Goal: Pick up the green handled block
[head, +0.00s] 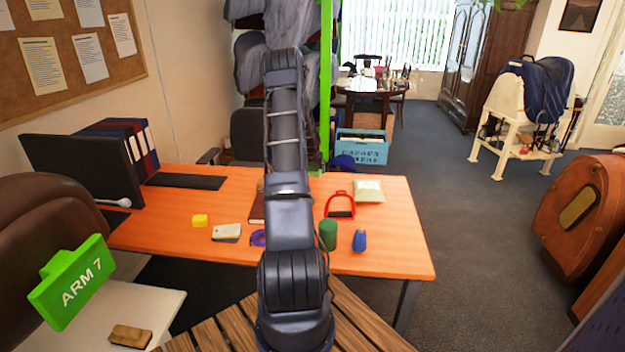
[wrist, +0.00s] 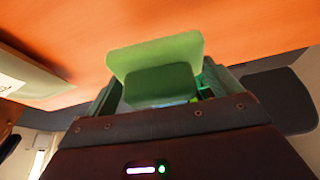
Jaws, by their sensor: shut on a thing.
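The green handled block (wrist: 158,52) fills the middle of the wrist view, a wide flat part with a smaller darker block in front of it. My gripper (wrist: 160,90) is shut on it, with a finger on each side. The orange tabletop (wrist: 225,25) shows behind the block; I cannot tell whether the two touch. In the head view my arm hides most of the gripper and the held block.
The orange desk (head: 385,250) bears a green cylinder (head: 328,235), a blue bottle-like thing (head: 359,239), a red stirrup-shaped thing (head: 340,207), a pale packet (head: 369,191) and a yellow block (head: 200,221). A tall green post (head: 326,75) stands beyond the desk.

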